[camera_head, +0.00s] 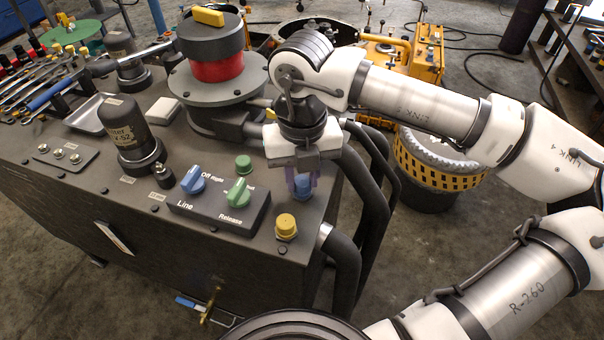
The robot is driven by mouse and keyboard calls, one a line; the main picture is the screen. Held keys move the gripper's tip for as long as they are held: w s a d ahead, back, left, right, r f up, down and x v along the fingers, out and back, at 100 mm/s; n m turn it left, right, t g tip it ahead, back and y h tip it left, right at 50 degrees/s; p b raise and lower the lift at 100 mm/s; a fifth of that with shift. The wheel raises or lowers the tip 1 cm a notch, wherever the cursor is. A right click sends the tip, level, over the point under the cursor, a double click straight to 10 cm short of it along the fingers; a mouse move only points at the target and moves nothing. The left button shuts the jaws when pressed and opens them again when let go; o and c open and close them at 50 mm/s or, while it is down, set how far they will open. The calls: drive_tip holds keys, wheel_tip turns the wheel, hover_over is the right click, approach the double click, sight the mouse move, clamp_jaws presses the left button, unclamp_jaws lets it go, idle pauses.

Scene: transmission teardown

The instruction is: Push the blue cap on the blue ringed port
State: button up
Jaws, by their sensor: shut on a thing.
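My gripper (302,180) points down over the right edge of the dark machine top, behind the yellow cap. Its purplish fingers are shut on the blue cap (303,187), which shows low between the fingertips. The blue ringed port is hidden behind the cap and fingers. I cannot tell whether the cap touches the port or is seated on it.
A yellow cap (286,226) sits just in front, and a green cap (243,164) to the left. A control box (218,207) with blue and green knobs stands left of the gripper. Thick black hoses (371,190) run close on the right.

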drive_tip(key=o, duration=1)
drive_tip(key=shift+r, duration=0.1)
drive_tip(key=shift+r+p, duration=0.5)
drive_tip(key=shift+r, duration=0.9)
drive_tip(key=shift+r, duration=0.1)
wheel_tip(320, 180, up, 6)
drive_tip(key=p, duration=0.3)
idle(0.3)
